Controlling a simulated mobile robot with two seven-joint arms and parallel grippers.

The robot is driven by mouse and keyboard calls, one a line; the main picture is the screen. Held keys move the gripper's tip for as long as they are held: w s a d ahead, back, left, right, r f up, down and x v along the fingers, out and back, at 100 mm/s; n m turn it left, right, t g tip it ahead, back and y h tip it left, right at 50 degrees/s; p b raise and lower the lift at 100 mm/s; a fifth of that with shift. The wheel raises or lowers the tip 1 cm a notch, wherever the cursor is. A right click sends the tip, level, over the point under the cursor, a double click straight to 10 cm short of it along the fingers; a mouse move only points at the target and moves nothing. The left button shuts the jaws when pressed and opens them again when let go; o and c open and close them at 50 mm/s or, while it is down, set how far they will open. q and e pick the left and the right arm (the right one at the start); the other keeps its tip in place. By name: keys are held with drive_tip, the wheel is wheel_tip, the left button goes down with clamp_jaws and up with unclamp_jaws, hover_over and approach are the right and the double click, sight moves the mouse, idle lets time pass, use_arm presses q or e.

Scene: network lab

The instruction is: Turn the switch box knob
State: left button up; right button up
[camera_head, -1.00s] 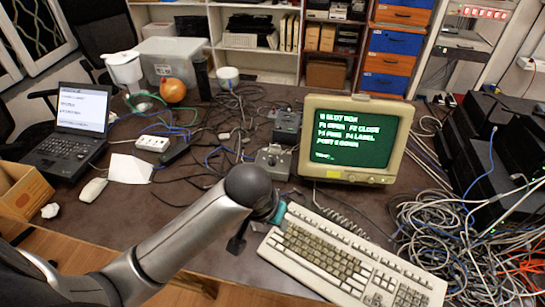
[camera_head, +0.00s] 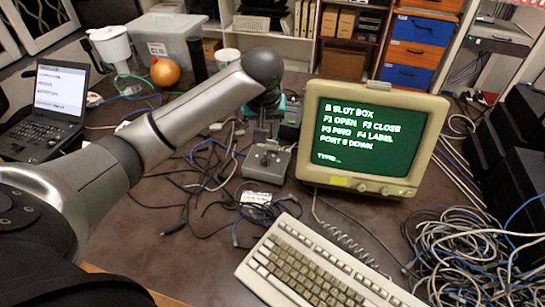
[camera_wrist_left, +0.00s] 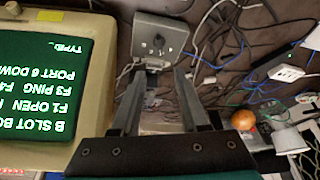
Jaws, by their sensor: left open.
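The switch box (camera_head: 262,171) is a small grey metal box on the desk, left of the monitor. Its dark knob (camera_head: 266,152) is on top. In the left wrist view the box (camera_wrist_left: 172,28) is at the top centre, with the knob (camera_wrist_left: 158,42) and markings around it. My left gripper (camera_head: 264,130) is at the box's far side in the head view, partly hidden by my own arm. In the wrist view the left gripper (camera_wrist_left: 160,74) is open, its fingers pointing towards the box with nothing between them. I cannot tell the exact gap. My right gripper is not in view.
The monitor (camera_head: 366,185) stands close to the right of the switch box. A keyboard (camera_head: 300,268) lies in front. Loose cables (camera_head: 205,182) spread around the box, and a thick bundle (camera_head: 465,235) lies at right. A laptop (camera_head: 58,100) and an orange (camera_head: 165,71) are at left.

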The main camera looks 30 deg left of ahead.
sight(266, 157)
use_arm(q)
drive_tip(key=b+x, duration=0.5)
drive_tip(key=x, duration=0.9)
drive_tip(key=shift+f, duration=0.3)
drive_tip(key=shift+w+f, duration=0.2)
drive_tip(key=shift+f, duration=0.25)
drive_tip(key=shift+w+a, duration=0.1)
drive_tip(key=c, duration=0.5)
clamp_jaws()
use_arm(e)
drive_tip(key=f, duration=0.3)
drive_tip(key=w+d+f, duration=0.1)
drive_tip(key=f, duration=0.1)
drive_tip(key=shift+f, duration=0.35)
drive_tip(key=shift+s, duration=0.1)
